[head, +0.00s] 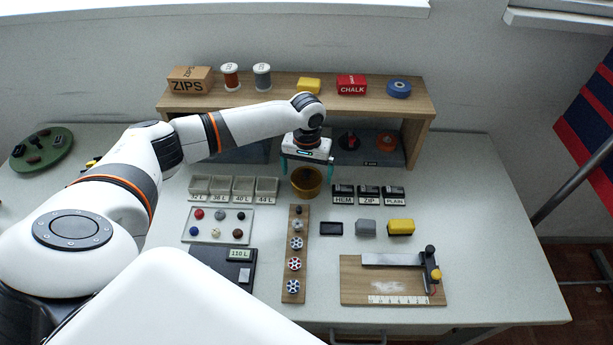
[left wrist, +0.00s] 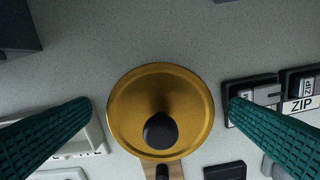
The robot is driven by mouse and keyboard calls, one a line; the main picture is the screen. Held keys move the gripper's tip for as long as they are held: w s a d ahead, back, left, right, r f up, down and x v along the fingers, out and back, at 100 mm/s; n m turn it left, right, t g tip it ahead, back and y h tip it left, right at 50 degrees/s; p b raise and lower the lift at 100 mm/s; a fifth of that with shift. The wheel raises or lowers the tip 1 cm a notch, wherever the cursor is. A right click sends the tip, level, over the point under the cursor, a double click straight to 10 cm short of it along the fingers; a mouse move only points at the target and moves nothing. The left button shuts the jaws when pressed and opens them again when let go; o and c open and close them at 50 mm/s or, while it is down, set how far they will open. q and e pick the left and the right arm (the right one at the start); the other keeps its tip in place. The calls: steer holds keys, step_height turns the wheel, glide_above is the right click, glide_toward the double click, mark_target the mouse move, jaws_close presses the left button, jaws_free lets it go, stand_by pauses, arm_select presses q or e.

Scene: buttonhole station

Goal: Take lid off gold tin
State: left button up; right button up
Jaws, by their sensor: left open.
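The gold tin (head: 306,184) stands on the table below the shelf, in the middle of the head view. In the left wrist view its round gold lid (left wrist: 185,95) fills the centre, with a black knob (left wrist: 160,131) on it. The lid hides the inside of the tin. My left gripper (head: 307,168) points down above the tin. Its two green fingers are wide apart on either side of the lid, with nothing between them in its grasp. My right gripper is out of view.
Grey size bins (head: 233,188) stand left of the tin, and HEM, ZIP and PLAIN boxes (head: 369,194) stand right. A wooden button strip (head: 294,273) lies in front. The wooden shelf (head: 290,97) rises behind my gripper.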

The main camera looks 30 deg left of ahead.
arm_select(q)
steer(key=c, duration=1)
steer(key=shift+r, duration=0.1)
